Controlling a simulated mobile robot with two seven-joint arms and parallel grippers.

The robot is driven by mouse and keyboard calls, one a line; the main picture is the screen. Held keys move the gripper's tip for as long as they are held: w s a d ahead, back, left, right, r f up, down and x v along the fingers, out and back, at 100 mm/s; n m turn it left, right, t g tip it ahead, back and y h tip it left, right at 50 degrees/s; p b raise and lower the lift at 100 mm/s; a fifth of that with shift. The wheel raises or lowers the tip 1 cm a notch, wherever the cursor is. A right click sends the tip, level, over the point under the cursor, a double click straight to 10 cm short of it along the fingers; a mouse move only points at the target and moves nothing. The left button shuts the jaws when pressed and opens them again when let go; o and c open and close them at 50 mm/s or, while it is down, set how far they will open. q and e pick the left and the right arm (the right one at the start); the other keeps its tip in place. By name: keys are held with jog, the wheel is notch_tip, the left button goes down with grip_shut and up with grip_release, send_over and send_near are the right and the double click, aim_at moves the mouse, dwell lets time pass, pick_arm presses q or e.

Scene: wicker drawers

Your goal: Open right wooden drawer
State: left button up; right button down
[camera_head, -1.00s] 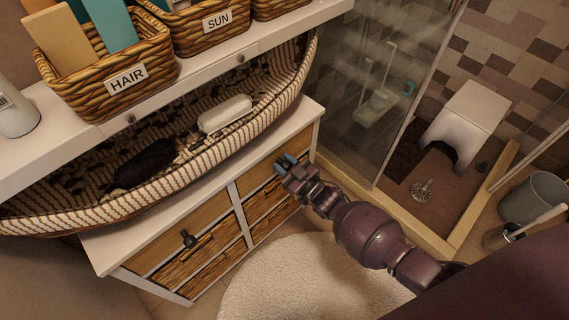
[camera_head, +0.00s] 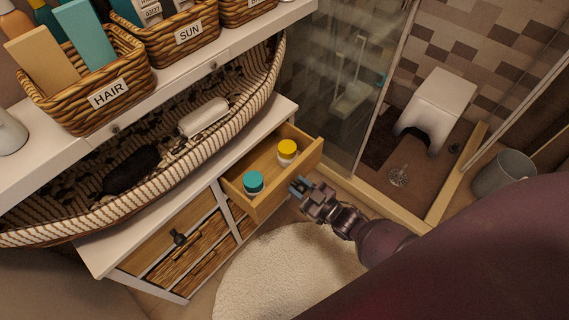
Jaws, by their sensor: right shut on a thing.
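The right wooden drawer (camera_head: 312,154) of the white cabinet is pulled well out, and its inside shows. In it stand a jar with a teal lid (camera_head: 253,182) and a jar with a yellow lid (camera_head: 287,149). My right gripper (camera_head: 298,187) is at the middle of the drawer's front, shut on its handle, which the fingers hide. My left gripper is not in view.
The left wooden drawer (camera_head: 152,250) with a dark knob is closed, above wicker drawers (camera_head: 190,258). A round cream rug (camera_head: 275,275) lies in front. A glass shower wall (camera_head: 335,90) stands close to the open drawer's right. Labelled baskets (camera_head: 105,105) sit on the shelf above.

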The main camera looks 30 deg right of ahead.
jog(key=v, duration=0.4)
jog(key=shift+s+d+p, duration=0.15)
jog(key=shift+s+p, duration=0.15)
jog(key=shift+s+d, duration=0.1)
jog(key=shift+s, duration=0.3)
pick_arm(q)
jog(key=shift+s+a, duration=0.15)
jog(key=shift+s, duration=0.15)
pick_arm(e)
jog(key=c, duration=0.8)
grip_release()
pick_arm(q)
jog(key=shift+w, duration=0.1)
pick_arm(e)
jog(key=shift+s+d, duration=0.15)
jog(key=shift+s, duration=0.2)
pick_arm(q)
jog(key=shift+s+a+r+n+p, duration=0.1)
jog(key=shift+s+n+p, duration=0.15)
jog(key=shift+p, duration=0.3)
pick_arm(e)
jog(key=v, duration=1)
